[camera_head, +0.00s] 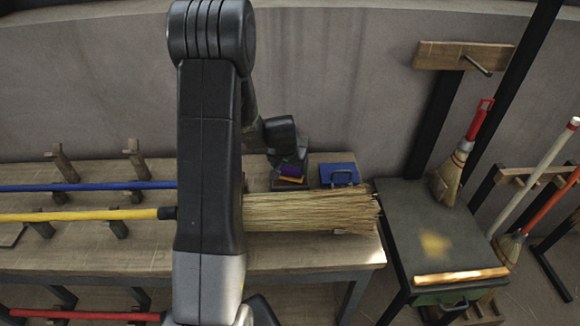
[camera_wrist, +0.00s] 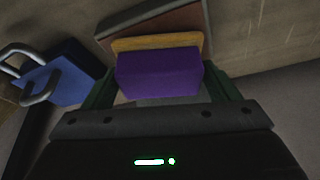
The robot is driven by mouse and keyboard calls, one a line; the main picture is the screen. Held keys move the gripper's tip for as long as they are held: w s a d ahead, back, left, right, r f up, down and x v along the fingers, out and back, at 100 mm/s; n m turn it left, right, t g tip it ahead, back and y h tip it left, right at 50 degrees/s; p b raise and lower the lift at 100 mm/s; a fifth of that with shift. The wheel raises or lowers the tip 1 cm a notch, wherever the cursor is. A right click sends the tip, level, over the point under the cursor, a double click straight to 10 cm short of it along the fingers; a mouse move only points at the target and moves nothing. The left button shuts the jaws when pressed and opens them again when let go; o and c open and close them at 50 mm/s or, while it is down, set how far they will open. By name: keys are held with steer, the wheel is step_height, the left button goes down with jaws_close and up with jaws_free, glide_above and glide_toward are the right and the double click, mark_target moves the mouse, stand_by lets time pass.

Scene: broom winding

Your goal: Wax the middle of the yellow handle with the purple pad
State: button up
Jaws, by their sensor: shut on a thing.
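The yellow handle (camera_head: 100,215) lies lengthwise on wooden pegs at the left of the bench. Its straw broom head (camera_head: 310,211) points right, and my arm hides the part where they join. My gripper (camera_wrist: 163,82) is shut on the purple pad (camera_wrist: 158,75), which sits between its green fingers. An orange-yellow layer (camera_wrist: 155,43) shows just behind the pad. In the head view my gripper and the purple pad (camera_head: 291,170) are at the back of the bench, behind the broom head and well right of the yellow handle.
A blue block with a metal handle (camera_head: 340,175) stands right of my gripper. A blue handle (camera_head: 80,187) lies behind the yellow one, and a red handle (camera_head: 85,315) lies lower in front. A dark side table (camera_head: 400,230) stands at the right.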

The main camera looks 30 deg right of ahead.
steer(key=shift+r+p, duration=1.5)
steer(key=shift+r, duration=1.7)
